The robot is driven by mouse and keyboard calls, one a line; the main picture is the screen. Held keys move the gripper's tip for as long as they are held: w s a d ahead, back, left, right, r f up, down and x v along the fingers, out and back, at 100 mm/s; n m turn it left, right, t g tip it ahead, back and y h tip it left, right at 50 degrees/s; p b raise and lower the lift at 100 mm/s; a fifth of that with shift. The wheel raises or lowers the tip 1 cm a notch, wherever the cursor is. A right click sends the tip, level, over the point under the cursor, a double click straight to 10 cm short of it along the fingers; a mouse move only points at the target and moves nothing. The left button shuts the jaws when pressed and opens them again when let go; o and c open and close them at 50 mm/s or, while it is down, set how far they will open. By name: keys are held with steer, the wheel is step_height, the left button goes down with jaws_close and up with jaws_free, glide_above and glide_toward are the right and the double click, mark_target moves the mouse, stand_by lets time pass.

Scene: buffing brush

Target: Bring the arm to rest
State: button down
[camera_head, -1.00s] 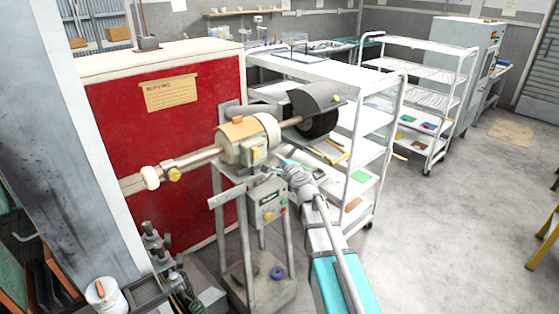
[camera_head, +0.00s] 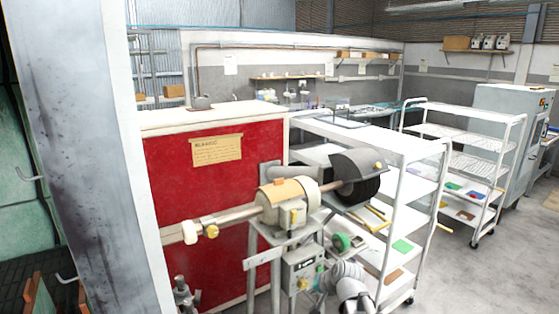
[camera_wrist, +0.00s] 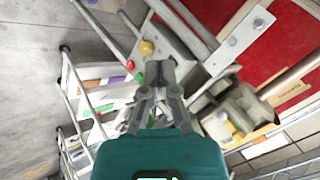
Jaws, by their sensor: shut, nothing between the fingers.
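My gripper (camera_wrist: 160,72) points away from the wrist camera, its two grey fingers together with nothing between them. Its teal body fills the bottom of the wrist view. In the head view, grey joints of my arm (camera_head: 350,287) show at the bottom, right of the control box; I cannot make out the fingertips there. The buffing machine (camera_head: 288,200) stands behind and left of my arm, with its dark wheel to the right. In the wrist view the machine's motor (camera_wrist: 238,112) lies right of my fingers. I cannot tell the gap between them.
A red panel (camera_head: 200,188) stands behind the machine. The control box (camera_head: 305,267) sits below the motor, close to my arm. A white shelf cart (camera_head: 418,190) stands right of my arm, and a second cart (camera_head: 462,125) farther back. Grey floor (camera_head: 520,255) is clear at the right.

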steer(key=s+d+f+n+g+h, duration=0.2)
steer(key=s+d+g, duration=0.1)
steer(key=s, duration=0.4)
steer(key=s+d+f+n+g+h, duration=0.2)
steer(key=s+d+g, duration=0.1)
steer(key=s, duration=0.4)
steer(key=shift+d+n+h, duration=0.3)
steer(key=shift+d, duration=0.15)
